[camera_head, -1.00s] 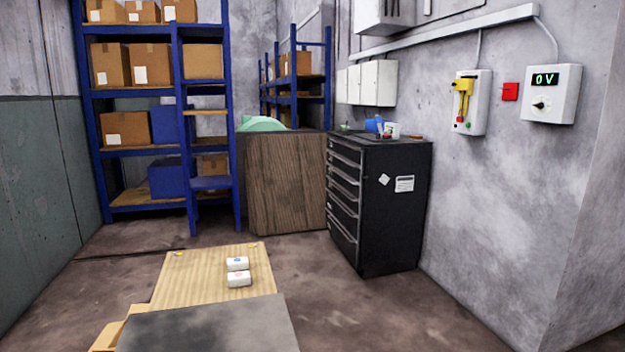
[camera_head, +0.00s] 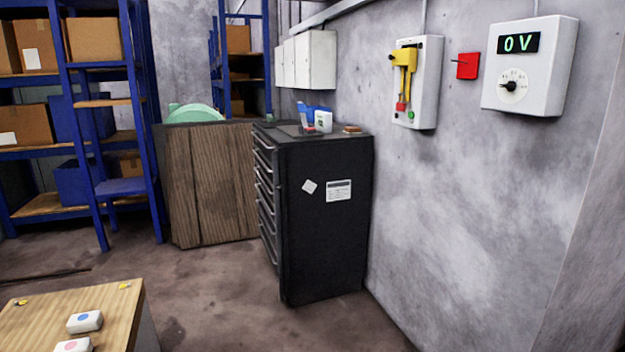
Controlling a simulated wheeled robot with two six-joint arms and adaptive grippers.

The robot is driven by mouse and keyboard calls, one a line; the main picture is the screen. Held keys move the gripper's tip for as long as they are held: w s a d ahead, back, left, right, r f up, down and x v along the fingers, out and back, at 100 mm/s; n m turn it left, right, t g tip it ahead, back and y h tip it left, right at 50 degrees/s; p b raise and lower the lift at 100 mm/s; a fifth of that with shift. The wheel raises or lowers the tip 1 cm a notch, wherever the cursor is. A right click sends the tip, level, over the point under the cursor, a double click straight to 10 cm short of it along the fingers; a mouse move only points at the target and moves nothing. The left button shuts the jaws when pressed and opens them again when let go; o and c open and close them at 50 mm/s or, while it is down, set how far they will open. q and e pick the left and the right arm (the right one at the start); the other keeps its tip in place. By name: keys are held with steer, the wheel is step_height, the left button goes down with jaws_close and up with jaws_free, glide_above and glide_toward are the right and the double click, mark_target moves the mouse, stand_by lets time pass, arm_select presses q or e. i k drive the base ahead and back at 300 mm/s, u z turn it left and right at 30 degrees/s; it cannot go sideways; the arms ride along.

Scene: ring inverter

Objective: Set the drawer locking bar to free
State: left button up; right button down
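A black drawer cabinet (camera_head: 327,228) stands against the right-hand wall, right of the middle of the head view. Its drawer fronts (camera_head: 265,195) face left and are seen at a steep angle. A dark vertical strip (camera_head: 281,225) runs along the front edge of the cabinet; I cannot tell whether it is the locking bar or how it is set. Neither of my grippers is in view.
A wooden table (camera_head: 75,310) with two small white blocks, one blue-marked (camera_head: 85,321), stands at the lower left. Wooden panels (camera_head: 212,185) and blue shelving (camera_head: 140,120) stand behind. A yellow-levered switch box (camera_head: 416,82), red square (camera_head: 467,66) and "0 V" meter (camera_head: 530,66) hang right. Floor before the cabinet is clear.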

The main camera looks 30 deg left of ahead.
mark_target(277, 189)
steer(key=i, duration=1.05)
steer(key=u, duration=2.6)
steer(key=i, duration=1.25)
steer(key=z, duration=3.7)
steer(key=k, duration=0.3)
steer(key=u, duration=0.75)
